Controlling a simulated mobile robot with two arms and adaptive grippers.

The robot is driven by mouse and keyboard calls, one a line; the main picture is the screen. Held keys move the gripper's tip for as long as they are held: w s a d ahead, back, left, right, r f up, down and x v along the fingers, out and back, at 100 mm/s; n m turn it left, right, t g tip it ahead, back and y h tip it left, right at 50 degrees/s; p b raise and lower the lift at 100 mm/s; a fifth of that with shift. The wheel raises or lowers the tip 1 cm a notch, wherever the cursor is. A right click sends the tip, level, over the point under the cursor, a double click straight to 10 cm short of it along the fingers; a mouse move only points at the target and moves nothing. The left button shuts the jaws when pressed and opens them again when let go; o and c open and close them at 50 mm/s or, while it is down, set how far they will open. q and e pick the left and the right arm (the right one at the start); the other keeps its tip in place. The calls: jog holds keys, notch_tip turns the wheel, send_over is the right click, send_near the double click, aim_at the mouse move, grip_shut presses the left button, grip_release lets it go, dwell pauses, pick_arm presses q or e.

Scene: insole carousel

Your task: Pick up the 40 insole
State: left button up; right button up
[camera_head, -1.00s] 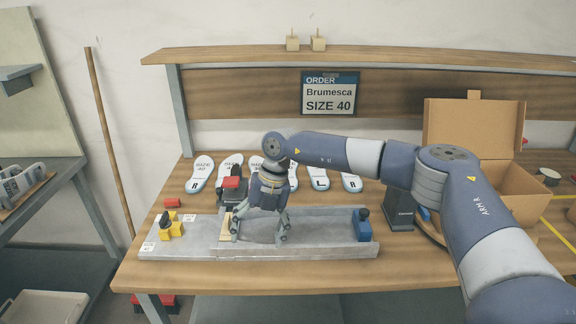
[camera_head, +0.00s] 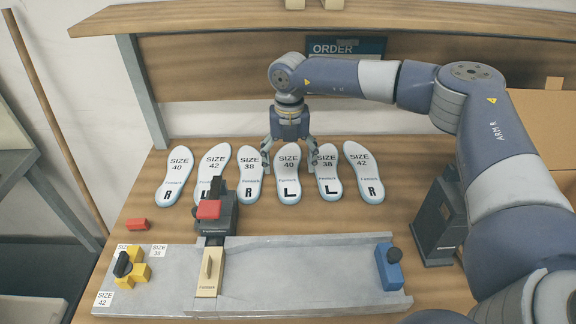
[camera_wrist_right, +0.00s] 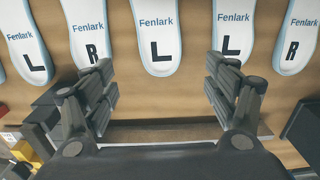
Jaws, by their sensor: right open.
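Two insoles carry the SIZE 40 print: one marked R (camera_head: 174,180) at the far left of the row, one marked L (camera_head: 288,186) in the middle. All lie flat on the wooden table. My right gripper (camera_head: 290,165) is open and empty above the heel-to-toe row, its fingers spread to either side of the L insole's upper part. In the right wrist view, an insole marked L (camera_wrist_right: 156,30) lies centred between and beyond the open fingers (camera_wrist_right: 159,90); its size print is out of frame. My left gripper is not in view.
Neighbouring insoles are the 38 R (camera_head: 249,178) and 38 L (camera_head: 328,178), close on both sides. A 42 R (camera_head: 364,178) lies at right. A black-and-red clamp (camera_head: 212,212) partly covers a 42 insole (camera_head: 213,165). A grey metal fixture (camera_head: 310,285) lies in front.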

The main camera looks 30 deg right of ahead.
aim_at(289, 192)
jog(key=shift+s+f, duration=0.25)
jog(key=shift+f, duration=1.3)
notch_tip(289, 192, down, 5)
jog(key=shift+w+p, duration=0.15)
jog(key=shift+p, duration=1)
jog(key=shift+f, duration=0.3)
jog(key=shift+c, duration=1.3)
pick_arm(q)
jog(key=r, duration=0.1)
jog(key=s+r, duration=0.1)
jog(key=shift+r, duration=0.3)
pick_arm(e)
jog(key=c, duration=0.9)
